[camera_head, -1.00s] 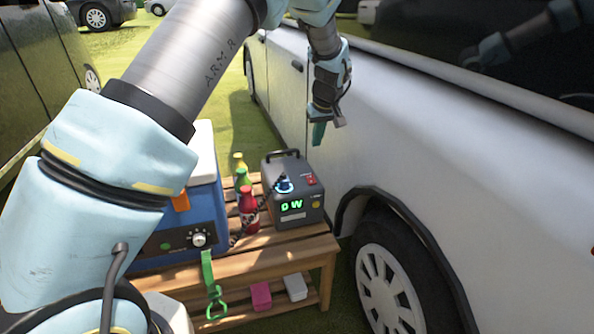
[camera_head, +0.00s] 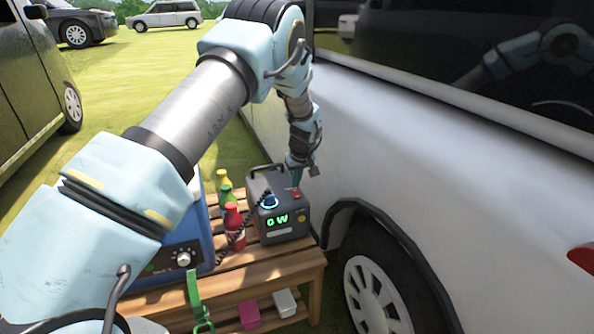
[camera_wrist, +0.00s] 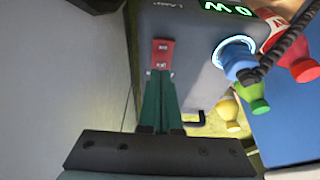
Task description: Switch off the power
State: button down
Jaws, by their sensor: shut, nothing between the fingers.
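The grey power box (camera_head: 277,232) stands on the wooden bench beside the white car, its green display (camera_head: 278,220) reading "0 W". A red rocker switch (camera_head: 296,195) is on its top; in the wrist view the switch (camera_wrist: 162,54) lies straight ahead of the fingertips. My gripper (camera_head: 296,181) points down over the box's top, with green fingers shut and empty. In the wrist view the fingertips (camera_wrist: 160,76) are right at the switch's near edge; I cannot tell whether they touch it. A blue plug (camera_wrist: 240,66) sits in a lit round socket beside the switch.
Red (camera_head: 233,225), green and yellow bottles stand left of the box, with a dark coiled cord by them. A blue cooler (camera_head: 190,240) is further left. The white car's side (camera_head: 400,170) is close on the right. A green strap (camera_head: 196,295) hangs in front of the bench.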

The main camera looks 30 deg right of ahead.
aim_at(296, 194)
jog(key=shift+x, duration=0.8)
jog(key=shift+s, duration=0.15)
jog(key=shift+f+b, duration=0.6)
jog(key=shift+f, duration=0.05)
jog(key=shift+r+p, duration=0.3)
jog(key=shift+a, duration=0.1)
jog(key=shift+s+a+f, duration=0.1)
jog(key=shift+s, duration=0.75)
